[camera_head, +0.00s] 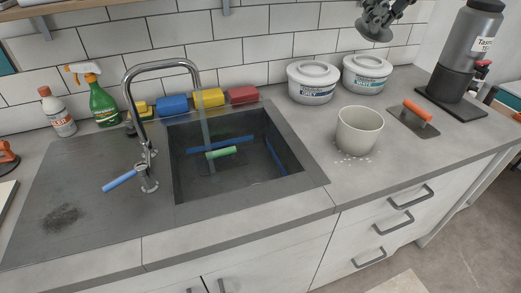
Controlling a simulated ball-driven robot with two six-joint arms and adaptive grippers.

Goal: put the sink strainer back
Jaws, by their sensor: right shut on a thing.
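My right gripper (386,9) is at the top right, high above the two white tubs, shut on a grey round piece (374,30) that looks like the sink strainer. Its fingertips are partly hidden. The sink basin (183,165) is dark and sunk into the counter at the middle, well to the left of and below the gripper. A green-handled tool (221,152) lies in the basin. I cannot make out the drain opening. The chrome faucet (160,65) arches over the basin, and a pale blue stream seems to run down from it. My left gripper is not in view.
A beige bucket (359,131) stands right of the sink, with white crumbs around its foot. Coloured sponges (172,105) line the back edge. Spray bottle (103,103) stands left.

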